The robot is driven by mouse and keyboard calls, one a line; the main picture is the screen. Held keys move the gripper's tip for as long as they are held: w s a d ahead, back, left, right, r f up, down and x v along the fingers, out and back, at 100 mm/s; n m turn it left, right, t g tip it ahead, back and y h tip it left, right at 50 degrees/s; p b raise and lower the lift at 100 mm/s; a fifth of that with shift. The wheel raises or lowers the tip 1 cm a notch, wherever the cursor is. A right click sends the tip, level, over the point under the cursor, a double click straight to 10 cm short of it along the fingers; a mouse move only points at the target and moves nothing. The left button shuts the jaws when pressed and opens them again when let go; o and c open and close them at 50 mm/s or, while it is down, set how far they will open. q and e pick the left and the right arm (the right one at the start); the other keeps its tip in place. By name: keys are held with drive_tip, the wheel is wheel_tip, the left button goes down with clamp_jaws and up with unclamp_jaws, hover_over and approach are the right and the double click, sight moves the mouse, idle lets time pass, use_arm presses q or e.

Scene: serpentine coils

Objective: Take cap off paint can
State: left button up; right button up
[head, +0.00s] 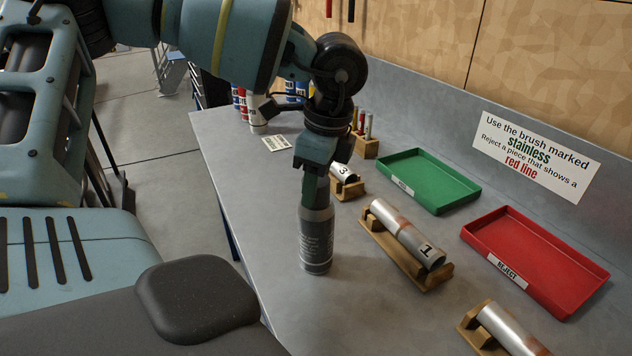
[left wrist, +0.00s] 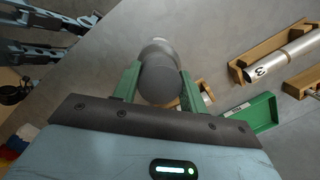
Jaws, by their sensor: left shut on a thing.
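The paint can (head: 316,240) is a grey spray can with a dark label, standing upright on the grey bench near its front edge. My left gripper (head: 316,190) points down from above and is shut around the top of the can. In the left wrist view the two green fingers (left wrist: 160,85) sit on either side of the round dark grey cap (left wrist: 160,80). The cap's lower edge is largely hidden by the fingers in the head view, and I cannot tell whether it is apart from the can. My right gripper is in neither view.
Pipe piece 1 (head: 405,232) lies in a wooden cradle right of the can; piece 3 (head: 343,172) lies behind it. A green tray (head: 470,190) and a red reject tray (head: 592,268) stand farther right. Several cans (head: 258,126) stand at the back left. The bench left of the can is clear.

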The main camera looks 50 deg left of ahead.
use_arm(q)
drive_tip(key=shift+c, duration=0.8)
drive_tip(key=shift+r, duration=0.15)
drive_tip(key=shift+r, duration=0.55)
wheel_tip(320, 180, up, 2)
drive_tip(key=shift+w+r+b, duration=0.1)
drive_tip(key=shift+b, duration=0.3)
drive_tip(key=s+d+b, duration=0.1)
drive_tip(key=s+d, duration=0.2)
drive_tip(key=s, duration=0.4)
drive_tip(key=s+d+r+b, duration=0.1)
drive_tip(key=s+d, duration=0.3)
drive_tip(key=s, duration=0.3)
drive_tip(key=shift+s+d+r, duration=0.15)
drive_tip(key=shift+s+r, duration=0.05)
drive_tip(key=shift+s, duration=0.05)
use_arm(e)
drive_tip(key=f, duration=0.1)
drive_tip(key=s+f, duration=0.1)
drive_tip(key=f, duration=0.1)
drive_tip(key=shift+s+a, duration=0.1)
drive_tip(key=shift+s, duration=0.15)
